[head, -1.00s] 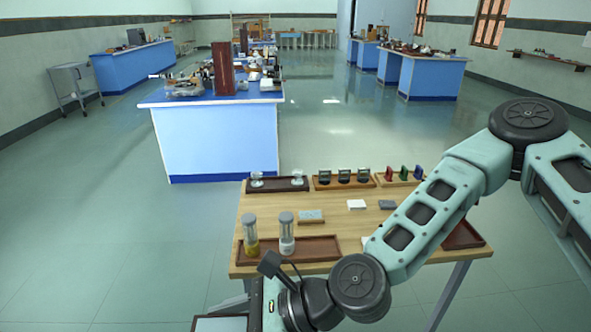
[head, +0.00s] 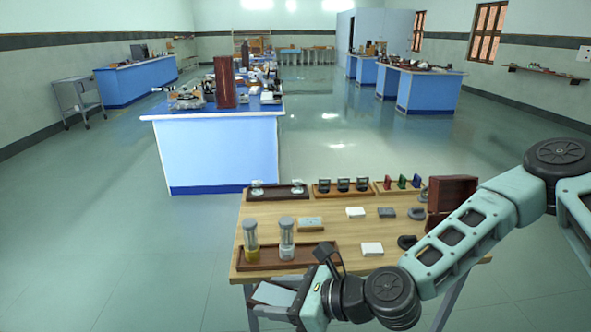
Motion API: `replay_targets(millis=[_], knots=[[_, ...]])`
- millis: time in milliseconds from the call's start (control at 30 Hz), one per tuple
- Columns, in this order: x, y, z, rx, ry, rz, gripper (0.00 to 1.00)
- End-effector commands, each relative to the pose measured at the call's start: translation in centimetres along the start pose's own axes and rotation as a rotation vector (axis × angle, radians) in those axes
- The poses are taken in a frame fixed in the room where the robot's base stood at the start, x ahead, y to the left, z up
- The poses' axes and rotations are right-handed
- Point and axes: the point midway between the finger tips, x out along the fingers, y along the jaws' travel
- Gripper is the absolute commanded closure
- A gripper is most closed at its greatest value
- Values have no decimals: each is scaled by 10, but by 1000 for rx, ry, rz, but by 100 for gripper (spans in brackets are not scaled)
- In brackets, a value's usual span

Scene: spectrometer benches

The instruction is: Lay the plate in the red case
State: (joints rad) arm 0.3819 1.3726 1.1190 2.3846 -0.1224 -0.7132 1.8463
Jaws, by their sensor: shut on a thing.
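The red case (head: 452,192) stands at the right end of the wooden table, dark red with its lid raised. My arm crosses in front of its lower part, so its inside is mostly hidden. My gripper (head: 300,300) is low at the table's front edge, left of and nearer than the case. A pale flat plate (head: 271,293) shows at its left side, below the tabletop edge in the picture. The gripper is shut on it, though the fingers themselves are hard to make out.
The table (head: 340,232) bears a brown tray (head: 318,260) with two clear cylinders (head: 286,238), white blocks (head: 371,249), dark round pieces (head: 407,242) and small racks along the back. The middle between the blocks is partly clear. Blue benches stand farther off.

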Motion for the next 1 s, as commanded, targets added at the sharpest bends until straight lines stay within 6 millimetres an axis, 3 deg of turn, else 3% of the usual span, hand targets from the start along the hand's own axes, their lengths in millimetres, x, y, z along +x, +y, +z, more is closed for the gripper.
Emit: replay_targets(millis=[200,367,500,600,800,1000], knots=[[-32,-96,-57,133,-4,-299,74],[-71,-158,-104,227,-8,-528,74],[-113,-201,-148,305,-7,-727,74],[-145,-224,-178,355,-7,-860,74],[-194,-249,-221,420,-5,-1052,74],[-215,-255,-237,446,-4,-1127,74]])
